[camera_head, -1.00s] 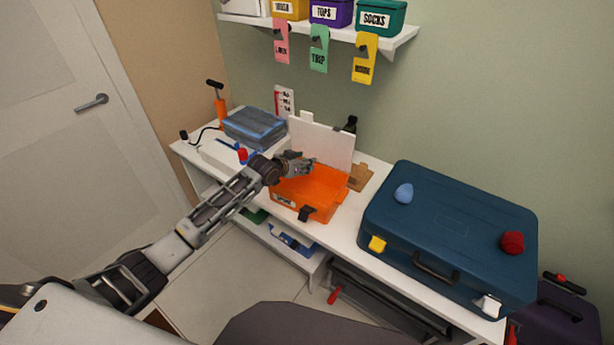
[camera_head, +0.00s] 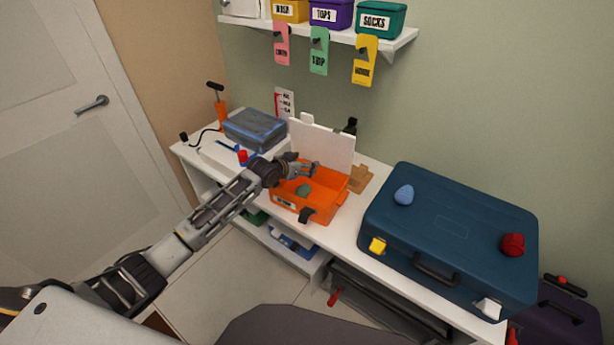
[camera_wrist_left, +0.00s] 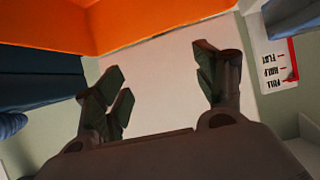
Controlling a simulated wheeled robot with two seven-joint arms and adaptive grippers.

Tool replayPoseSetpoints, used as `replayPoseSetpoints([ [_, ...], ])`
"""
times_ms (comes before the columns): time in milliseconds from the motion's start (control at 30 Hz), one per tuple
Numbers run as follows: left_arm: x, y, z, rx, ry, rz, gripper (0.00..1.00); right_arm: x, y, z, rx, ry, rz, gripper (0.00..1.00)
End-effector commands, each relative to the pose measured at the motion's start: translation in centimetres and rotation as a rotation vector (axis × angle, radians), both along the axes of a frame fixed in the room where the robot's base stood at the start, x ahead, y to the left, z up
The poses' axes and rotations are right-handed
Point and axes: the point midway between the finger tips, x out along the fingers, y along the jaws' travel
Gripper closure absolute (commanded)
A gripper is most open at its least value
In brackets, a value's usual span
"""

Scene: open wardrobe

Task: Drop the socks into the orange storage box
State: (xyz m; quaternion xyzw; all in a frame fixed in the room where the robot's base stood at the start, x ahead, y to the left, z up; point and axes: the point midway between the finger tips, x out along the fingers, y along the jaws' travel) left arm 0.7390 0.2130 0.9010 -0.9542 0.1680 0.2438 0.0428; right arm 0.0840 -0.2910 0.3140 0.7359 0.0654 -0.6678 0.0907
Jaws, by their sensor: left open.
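The open orange storage box (camera_head: 328,207) stands on the white bench with its white lid (camera_head: 322,145) raised behind it. A rounded grey-green bundle, seemingly rolled socks (camera_head: 303,190), lies inside the box. A blue bundle (camera_head: 404,195) and a red bundle (camera_head: 512,244), perhaps also rolled socks, rest on the suitcase. My left gripper (camera_head: 310,169) is above the box, in front of the lid. In the left wrist view its fingers (camera_wrist_left: 163,68) are apart with nothing between them, and the orange box (camera_wrist_left: 170,18) fills the top. My right gripper is not in view.
A large dark blue suitcase (camera_head: 450,225) lies right of the box. Hanging tags and a shelf with labelled bins (camera_head: 380,18) are above.

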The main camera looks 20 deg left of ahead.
Motion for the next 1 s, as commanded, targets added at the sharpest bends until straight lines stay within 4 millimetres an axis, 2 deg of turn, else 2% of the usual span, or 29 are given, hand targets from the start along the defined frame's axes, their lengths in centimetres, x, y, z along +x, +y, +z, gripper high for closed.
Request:
replayPoseSetpoints([
  [367,-1.7,0.7,0.9,0.0,0.0,0.001,0.3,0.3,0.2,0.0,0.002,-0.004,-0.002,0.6],
  [1000,-6.8,2.5,3.9,0.002,0.0,-0.001,0.3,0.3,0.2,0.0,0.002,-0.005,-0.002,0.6],
])
